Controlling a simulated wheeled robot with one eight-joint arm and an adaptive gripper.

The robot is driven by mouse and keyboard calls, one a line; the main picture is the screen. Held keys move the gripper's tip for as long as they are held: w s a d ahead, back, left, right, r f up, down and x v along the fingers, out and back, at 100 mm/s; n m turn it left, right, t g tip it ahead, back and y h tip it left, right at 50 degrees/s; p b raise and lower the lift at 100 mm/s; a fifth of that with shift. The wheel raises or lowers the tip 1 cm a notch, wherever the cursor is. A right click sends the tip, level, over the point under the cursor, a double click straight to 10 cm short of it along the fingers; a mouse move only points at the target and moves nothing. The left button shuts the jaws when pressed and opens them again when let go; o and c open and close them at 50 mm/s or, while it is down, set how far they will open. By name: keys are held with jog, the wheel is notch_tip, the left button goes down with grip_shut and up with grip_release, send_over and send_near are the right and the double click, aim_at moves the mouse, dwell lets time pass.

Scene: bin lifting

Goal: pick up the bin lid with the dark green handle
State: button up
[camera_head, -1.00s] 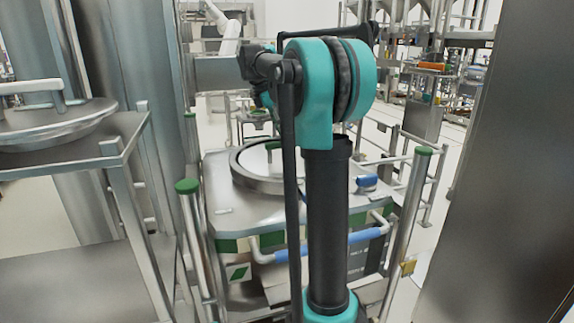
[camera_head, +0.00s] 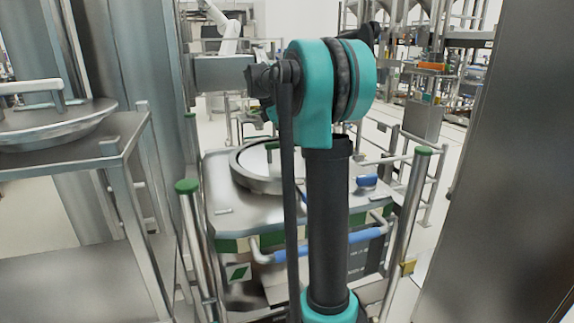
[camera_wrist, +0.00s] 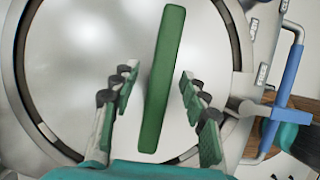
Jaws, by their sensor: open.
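The bin lid (camera_wrist: 75,65) is a round silver disc that fills most of the wrist view, with a long dark green handle (camera_wrist: 162,80) across its middle. In the head view the lid (camera_head: 240,172) sits on the metal bin top, partly hidden behind my arm, with a bit of the green handle (camera_head: 272,144) showing. In the wrist view my gripper (camera_wrist: 158,82) is open, with one finger on each side of the handle's lower half. Gaps show between both fingers and the handle. I cannot tell how far above the lid the fingertips are.
The bin's top (camera_head: 235,205) lies inside a metal frame with green-capped posts (camera_head: 187,186). Blue-gripped bars (camera_wrist: 285,80) run beside it. Another silver lid (camera_head: 50,125) with a pale handle rests on a metal table (camera_head: 110,150) at left. A large metal panel (camera_head: 490,170) stands at right.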

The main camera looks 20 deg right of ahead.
jog(key=shift+f, duration=0.15)
grip_shut()
dwell(0.4)
